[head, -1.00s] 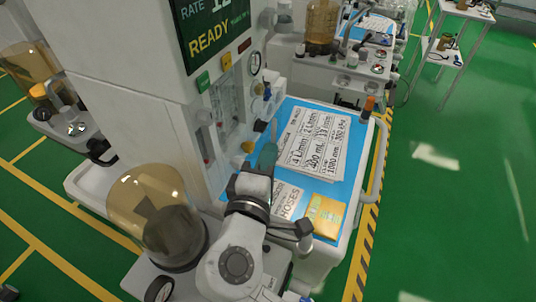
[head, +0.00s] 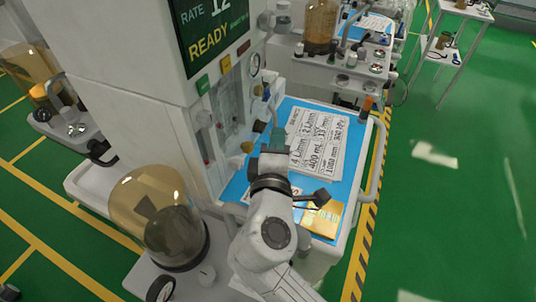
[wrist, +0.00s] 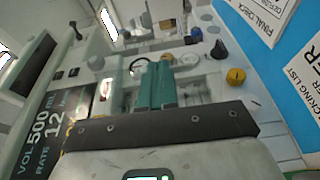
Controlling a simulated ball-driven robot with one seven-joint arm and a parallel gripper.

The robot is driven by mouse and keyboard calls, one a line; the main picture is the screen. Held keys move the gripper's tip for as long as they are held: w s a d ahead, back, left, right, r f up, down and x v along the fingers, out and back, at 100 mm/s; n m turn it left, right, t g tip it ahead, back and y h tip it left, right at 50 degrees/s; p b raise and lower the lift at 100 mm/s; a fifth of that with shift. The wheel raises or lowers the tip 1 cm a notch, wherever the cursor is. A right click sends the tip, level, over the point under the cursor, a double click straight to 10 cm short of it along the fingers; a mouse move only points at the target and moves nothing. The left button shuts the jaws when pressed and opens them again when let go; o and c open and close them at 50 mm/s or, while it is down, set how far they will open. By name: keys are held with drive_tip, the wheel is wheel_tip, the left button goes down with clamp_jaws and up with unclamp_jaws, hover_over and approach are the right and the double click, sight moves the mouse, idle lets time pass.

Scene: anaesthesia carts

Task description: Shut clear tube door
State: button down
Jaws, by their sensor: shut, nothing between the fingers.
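The clear tube door (head: 229,106) is on the side of the white machine, over the flow tubes, in the head view. How far it stands open I cannot tell. In the wrist view the tube panel (wrist: 194,89) lies behind my fingers and is partly hidden by them. My gripper (head: 279,137) has teal fingers, shut and empty, above the blue worktop to the right of the door and apart from it. The fingers also show side by side in the wrist view (wrist: 157,68).
The blue worktop (head: 328,184) carries printed sheets (head: 317,141) and a yellow packet (head: 325,219). A clear dome (head: 158,212) stands at front left. Green floor is free on the right.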

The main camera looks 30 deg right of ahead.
drive_tip(key=b+v, duration=0.1)
drive_tip(key=v, duration=0.9)
drive_tip(key=shift+s+a, duration=0.2)
drive_tip(key=shift+s, duration=0.1)
